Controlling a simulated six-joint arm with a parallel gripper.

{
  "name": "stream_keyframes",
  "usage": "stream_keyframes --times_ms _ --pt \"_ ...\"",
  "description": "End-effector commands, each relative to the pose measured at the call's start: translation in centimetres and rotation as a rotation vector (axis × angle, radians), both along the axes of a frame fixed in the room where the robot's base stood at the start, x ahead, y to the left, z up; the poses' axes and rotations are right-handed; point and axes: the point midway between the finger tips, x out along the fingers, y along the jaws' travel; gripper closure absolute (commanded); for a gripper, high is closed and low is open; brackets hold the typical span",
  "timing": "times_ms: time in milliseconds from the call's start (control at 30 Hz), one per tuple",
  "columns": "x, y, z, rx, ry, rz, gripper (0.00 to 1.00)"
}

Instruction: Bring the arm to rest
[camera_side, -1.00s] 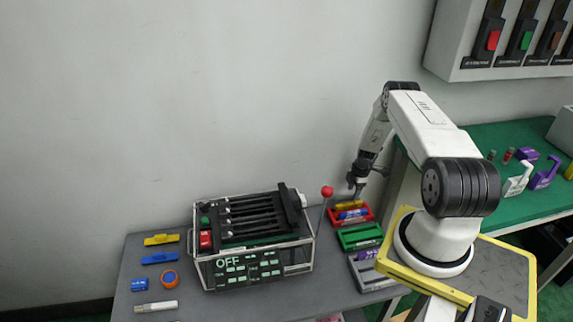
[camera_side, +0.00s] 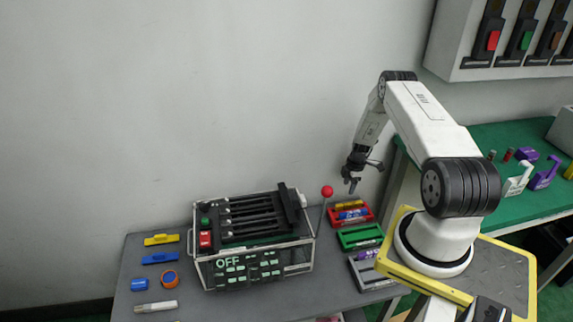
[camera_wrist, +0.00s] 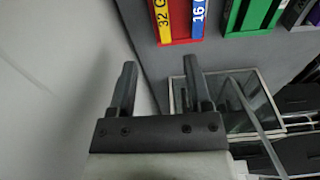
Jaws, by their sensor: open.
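My gripper (camera_side: 351,186) is open and empty. In the side view it hangs in the air above and behind the red tray (camera_side: 350,222), a little right of a red-knobbed lever (camera_side: 326,192). In the wrist view my gripper's two fingers (camera_wrist: 158,85) stand apart with nothing between them. The red tray (camera_wrist: 182,41) shows at the top of that view, holding a yellow piece (camera_wrist: 163,20) and a blue piece (camera_wrist: 198,17). My arm stands bent over the table.
A fixture with a panel reading OFF (camera_side: 252,240) stands on the grey table. Green (camera_side: 362,246) and grey (camera_side: 368,283) trays lie in front of the red one. Small parts, including a yellow one (camera_side: 161,239), lie at the left. A wall box (camera_side: 480,70) hangs at upper right.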

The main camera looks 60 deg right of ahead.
Motion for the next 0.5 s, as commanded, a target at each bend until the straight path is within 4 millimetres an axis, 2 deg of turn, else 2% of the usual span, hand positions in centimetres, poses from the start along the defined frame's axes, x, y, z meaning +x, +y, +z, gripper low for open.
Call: stream_keyframes --times_ms 167,500 --pt "3.3 2.2 4.0 -0.014 0.005 -0.051 0.36" --pt "8.6 9.4 12.3 -0.038 0.007 -0.191 0.36"
